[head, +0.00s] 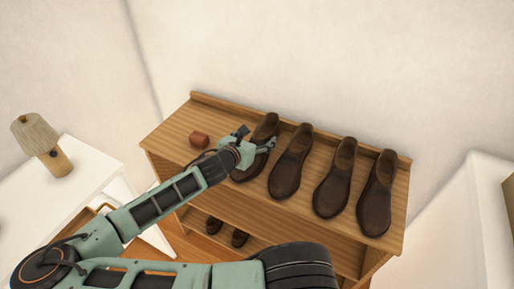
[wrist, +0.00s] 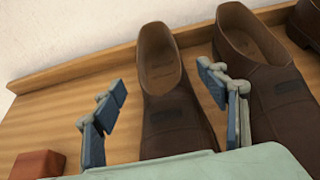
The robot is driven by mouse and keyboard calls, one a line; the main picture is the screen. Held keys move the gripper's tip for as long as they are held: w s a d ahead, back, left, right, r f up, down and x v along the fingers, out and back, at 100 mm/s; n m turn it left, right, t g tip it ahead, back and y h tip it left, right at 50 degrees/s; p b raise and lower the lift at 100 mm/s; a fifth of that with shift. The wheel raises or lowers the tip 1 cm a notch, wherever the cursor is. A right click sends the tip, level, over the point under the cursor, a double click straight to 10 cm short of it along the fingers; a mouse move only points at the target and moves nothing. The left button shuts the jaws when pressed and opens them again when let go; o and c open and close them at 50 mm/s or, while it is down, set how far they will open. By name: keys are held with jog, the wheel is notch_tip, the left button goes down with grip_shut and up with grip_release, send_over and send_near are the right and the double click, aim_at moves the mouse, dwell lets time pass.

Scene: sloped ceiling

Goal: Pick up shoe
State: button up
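Several brown leather shoes stand in a row on top of a wooden shoe rack (head: 175,129). The leftmost shoe (head: 267,127) is partly hidden by my gripper (head: 254,142) in the head view. In the wrist view my gripper (wrist: 168,108) is open, its two blue-padded fingers apart. The leftmost shoe (wrist: 172,112) lies between and beyond the fingers, nearer the right one, its toe hidden by the gripper body. The second shoe (head: 290,165) is just to its right; in the wrist view this shoe (wrist: 275,85) is behind and beside the right finger.
A small reddish-brown block (head: 200,139) sits left of the shoes on the rack top. More shoes (head: 226,231) are on the lower shelf. A lamp (head: 42,145) stands on a white table (head: 85,170) at left. A wall is behind the rack.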

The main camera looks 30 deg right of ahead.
jog(key=c, duration=1.2)
jog(key=shift+r, duration=0.1)
jog(key=shift+r, duration=0.5)
notch_tip(320, 180, up, 2)
jog(key=shift+r+p, duration=0.25)
jog(key=shift+p, duration=0.15)
jog(key=s+a+r+p, duration=0.7)
jog(key=s+r+p, duration=0.2)
jog(key=p, duration=0.8)
jog(key=s, duration=0.2)
jog(key=shift+s+a+r, duration=0.2)
jog(key=shift+s+a, duration=0.05)
jog(key=shift+s, duration=0.1)
